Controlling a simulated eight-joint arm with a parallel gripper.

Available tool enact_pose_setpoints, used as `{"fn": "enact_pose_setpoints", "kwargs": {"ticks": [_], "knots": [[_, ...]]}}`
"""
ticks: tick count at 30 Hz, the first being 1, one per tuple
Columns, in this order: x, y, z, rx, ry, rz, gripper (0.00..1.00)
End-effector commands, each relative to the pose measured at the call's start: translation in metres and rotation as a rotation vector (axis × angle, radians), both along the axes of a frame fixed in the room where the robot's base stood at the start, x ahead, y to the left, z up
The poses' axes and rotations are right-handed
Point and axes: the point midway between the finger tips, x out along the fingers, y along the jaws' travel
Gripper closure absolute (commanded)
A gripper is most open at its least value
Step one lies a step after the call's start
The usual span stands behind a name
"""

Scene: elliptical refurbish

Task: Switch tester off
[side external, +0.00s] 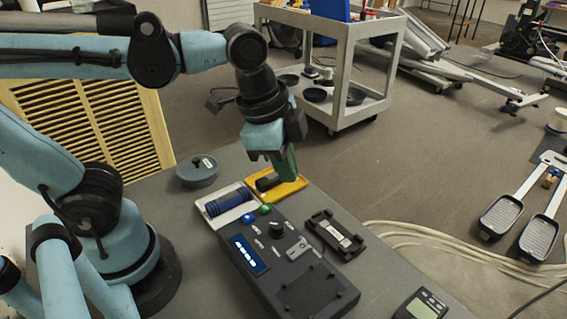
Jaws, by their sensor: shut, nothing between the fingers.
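The tester (283,262) is a dark grey box on the bench, in the lower middle of the side external view. Its blue display (248,254) is lit. A blue light (247,218) and a green light (265,209) glow near its back edge. A black round knob (277,229) and small switches with pale labels are on its top; their positions are too small to read. My gripper (270,181) is shut and empty, pointing down above the yellow tray behind the tester. It appears apart from the tester. Its fingertips are dark and hard to make out.
A white tray with a blue cylinder (229,204) and a yellow tray (291,188) lie behind the tester. A black cradle (335,235) is to its right. A handheld meter (421,305) is front right.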

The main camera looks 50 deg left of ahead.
Motion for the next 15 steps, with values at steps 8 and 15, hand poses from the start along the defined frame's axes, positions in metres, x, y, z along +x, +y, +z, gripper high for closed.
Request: {"fn": "enact_pose_setpoints", "kwargs": {"ticks": [8, 15], "knots": [[0.018, 0.073, -0.024, -0.257, -0.245, 0.715, 1.0], [0.021, 0.074, -0.024, -0.284, -0.269, 0.758, 1.0]]}}
